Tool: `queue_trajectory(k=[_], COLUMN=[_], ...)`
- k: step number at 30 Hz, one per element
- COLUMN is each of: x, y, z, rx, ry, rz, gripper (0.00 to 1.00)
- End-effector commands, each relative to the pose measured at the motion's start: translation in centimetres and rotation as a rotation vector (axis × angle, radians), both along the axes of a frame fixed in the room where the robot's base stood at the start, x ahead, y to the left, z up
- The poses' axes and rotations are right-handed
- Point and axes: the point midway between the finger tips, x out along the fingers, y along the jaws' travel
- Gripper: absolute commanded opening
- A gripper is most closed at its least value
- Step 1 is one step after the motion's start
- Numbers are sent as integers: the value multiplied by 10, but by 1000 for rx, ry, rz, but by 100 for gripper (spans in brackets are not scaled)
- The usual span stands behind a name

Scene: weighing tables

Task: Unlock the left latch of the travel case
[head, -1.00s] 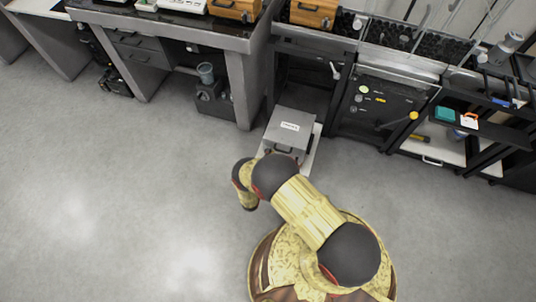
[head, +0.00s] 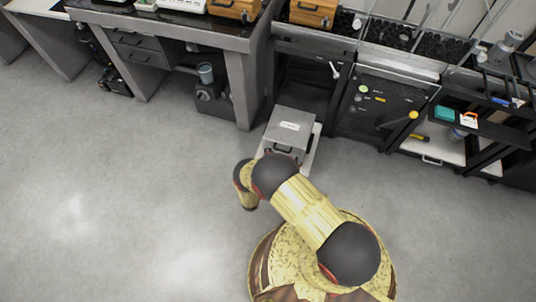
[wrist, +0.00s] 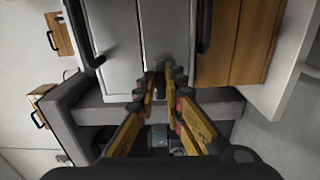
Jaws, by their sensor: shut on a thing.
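The travel case, a grey box with a white label (head: 289,126), sits low on a pale platform (head: 313,150) near the floor. Its dark handle (head: 283,149) faces my arm. In the head view my arm hides part of the front, and my gripper is hidden. In the wrist view my gripper (wrist: 160,74) is at a grey panelled surface that looks like the case (wrist: 115,35). Its fingers are shut on a small dark piece, apparently the left latch, mostly hidden between the fingertips. I cannot tell whether the latch has turned.
A grey bench (head: 180,30) stands behind on the left. A black cabinet (head: 380,105) and an open shelf unit (head: 450,145) stand to the right. Wooden boxes (head: 313,13) sit on the tops. The floor (head: 120,200) at left is clear.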

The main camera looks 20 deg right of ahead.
Motion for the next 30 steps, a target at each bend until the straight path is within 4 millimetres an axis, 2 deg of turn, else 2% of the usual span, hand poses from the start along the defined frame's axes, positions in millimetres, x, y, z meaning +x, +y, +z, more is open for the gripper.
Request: queue_trajectory(k=[1, 2, 11, 22, 26, 30], x=[-1, -1, -1, -3, -15, -36], y=[-1, -1, 0, 3, 12, 28], z=[-1, -1, -1, 0, -1, -1], rx=[0, 0, 0, -1, -1, -1], ry=[2, 2, 1, 2, 2, 2], rz=[-1, -1, -1, 1, 4, 5], gripper=[0, 12, 29, 29, 29, 29])
